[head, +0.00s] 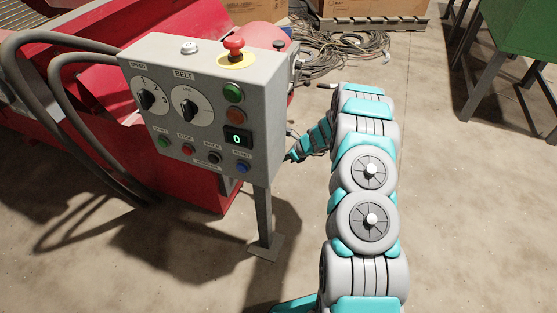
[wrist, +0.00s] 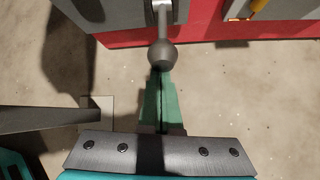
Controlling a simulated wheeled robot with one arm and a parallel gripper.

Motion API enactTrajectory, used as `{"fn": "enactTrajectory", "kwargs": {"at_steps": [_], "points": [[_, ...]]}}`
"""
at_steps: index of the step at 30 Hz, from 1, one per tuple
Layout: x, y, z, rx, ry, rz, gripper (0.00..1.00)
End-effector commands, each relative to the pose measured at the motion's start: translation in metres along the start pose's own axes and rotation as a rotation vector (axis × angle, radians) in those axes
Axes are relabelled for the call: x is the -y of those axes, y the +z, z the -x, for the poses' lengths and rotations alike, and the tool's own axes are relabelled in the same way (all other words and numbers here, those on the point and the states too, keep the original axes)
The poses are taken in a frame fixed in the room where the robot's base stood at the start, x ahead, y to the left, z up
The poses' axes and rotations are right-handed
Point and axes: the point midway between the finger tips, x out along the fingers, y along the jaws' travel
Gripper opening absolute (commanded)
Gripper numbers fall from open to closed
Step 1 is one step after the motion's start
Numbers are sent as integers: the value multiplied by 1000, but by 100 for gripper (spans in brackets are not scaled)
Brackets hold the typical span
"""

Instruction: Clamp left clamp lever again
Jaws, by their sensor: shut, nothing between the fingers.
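A grey lever with a round dark ball knob (wrist: 163,55) points down from the top of the wrist view. It looks like a clamp lever on the grey and red machine; which side's lever it is I cannot tell. My gripper (wrist: 160,80) has its green fingers closed together with nothing between them. The fingertips are right at the knob, in line with it; whether they touch it I cannot tell. In the head view the gripper end is mostly hidden behind the control box (head: 205,62), and the lever does not show.
The control box stands on a post (head: 264,215) beside my arm; its foot plate (wrist: 97,108) shows in the wrist view. A yellow-orange part (wrist: 258,8) is at upper right. Cables (head: 345,48) lie on the floor behind. A green table (head: 515,50) is at far right.

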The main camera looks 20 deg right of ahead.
Motion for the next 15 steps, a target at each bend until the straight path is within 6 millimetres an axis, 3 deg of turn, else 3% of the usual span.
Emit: {"fn": "enactTrajectory", "kwargs": {"at_steps": [15], "points": [[-6, 26, 15, 9, 4, -2, 0]]}}
